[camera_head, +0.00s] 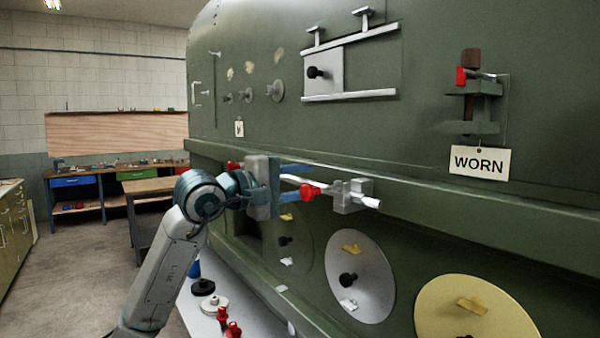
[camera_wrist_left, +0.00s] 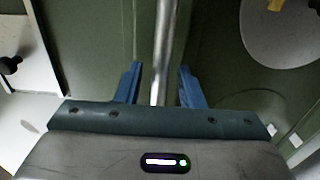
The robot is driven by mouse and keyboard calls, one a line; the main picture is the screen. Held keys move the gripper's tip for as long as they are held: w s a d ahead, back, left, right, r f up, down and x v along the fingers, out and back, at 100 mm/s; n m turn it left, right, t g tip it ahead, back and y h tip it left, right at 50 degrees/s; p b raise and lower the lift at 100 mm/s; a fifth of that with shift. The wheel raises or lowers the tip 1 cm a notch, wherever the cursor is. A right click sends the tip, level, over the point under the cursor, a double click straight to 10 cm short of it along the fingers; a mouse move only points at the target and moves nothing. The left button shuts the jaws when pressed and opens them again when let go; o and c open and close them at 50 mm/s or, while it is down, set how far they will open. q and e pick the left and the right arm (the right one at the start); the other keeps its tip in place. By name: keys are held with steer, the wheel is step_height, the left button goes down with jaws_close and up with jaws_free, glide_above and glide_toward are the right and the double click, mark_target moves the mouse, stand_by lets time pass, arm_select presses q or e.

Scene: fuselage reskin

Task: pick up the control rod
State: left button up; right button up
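The control rod, a silver bar (camera_head: 291,179), lies along the green ledge of the fuselage. A red part (camera_head: 309,191) and a grey block (camera_head: 350,195) sit at its right part in the head view. My left gripper (camera_head: 299,181) is at the rod with its blue fingers apart. In the left wrist view, the rod (camera_wrist_left: 163,50) runs between the two open fingers (camera_wrist_left: 160,82), with a gap on both sides. My gripper body hides part of the rod in the head view. My right gripper is not in view.
The green fuselage wall fills the right side, with a WORN tag (camera_head: 479,162) and a white bracket plate (camera_head: 340,70). Round discs (camera_head: 360,275) show below the ledge. A white table (camera_head: 250,305) holds red-topped items and round knobs. Workbenches (camera_head: 115,185) stand far left.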

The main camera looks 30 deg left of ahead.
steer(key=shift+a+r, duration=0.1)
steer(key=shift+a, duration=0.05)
arm_select(q)
steer(key=shift+c, duration=0.6)
jaws_close()
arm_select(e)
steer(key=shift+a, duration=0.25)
arm_select(q)
steer(key=shift+r, duration=0.1)
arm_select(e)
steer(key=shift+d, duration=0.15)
